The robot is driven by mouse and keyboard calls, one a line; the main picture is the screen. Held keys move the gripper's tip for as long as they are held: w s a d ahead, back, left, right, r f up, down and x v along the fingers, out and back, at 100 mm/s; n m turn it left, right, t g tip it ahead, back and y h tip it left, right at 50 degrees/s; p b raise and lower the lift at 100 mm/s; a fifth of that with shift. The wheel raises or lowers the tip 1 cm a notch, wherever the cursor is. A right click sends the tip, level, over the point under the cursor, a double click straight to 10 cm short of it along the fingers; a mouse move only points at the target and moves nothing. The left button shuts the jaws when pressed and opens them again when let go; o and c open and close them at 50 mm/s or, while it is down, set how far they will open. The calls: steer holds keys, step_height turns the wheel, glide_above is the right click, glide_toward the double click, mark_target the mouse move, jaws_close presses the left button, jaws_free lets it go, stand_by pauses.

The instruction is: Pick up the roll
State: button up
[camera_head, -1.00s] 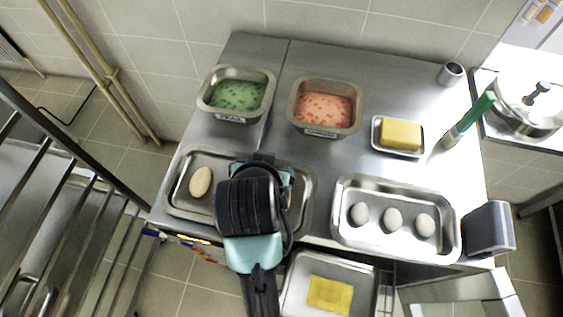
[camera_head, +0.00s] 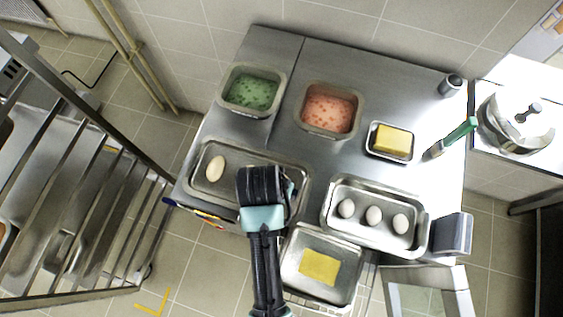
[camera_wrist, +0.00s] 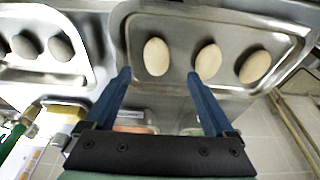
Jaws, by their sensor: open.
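Three pale beige rolls lie in a metal tray (camera_wrist: 215,22) in the wrist view: one at the left (camera_wrist: 157,56), one in the middle (camera_wrist: 207,60), one at the right (camera_wrist: 255,66). In the head view this tray (camera_head: 205,205) is at the front left. Only one roll (camera_head: 215,168) shows there; my arm hides the others. My gripper (camera_wrist: 159,75) is open and empty. Its blue fingers point toward the tray, with the left roll in view between and beyond the tips. The right fingertip is close to the middle roll in the picture; I cannot tell whether they touch.
A second tray (camera_head: 330,222) holds three greyish egg-shaped items. Behind stand containers of green (camera_head: 252,92) and red (camera_head: 328,108) food, a yellow block (camera_head: 393,139) on a dish and a green-handled brush (camera_head: 456,136). A pot (camera_head: 515,125) is at the right. The middle counter is clear.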

steer(key=shift+d+p+x, duration=0.15)
steer(key=shift+p+x, duration=0.15)
steer(key=shift+x, duration=1.4)
steer(key=shift+d+p+x, duration=0.1)
steer(key=shift+p+x, duration=0.2)
steer(key=shift+x, duration=1.35)
jaws_close()
steer(key=shift+r, duration=0.15)
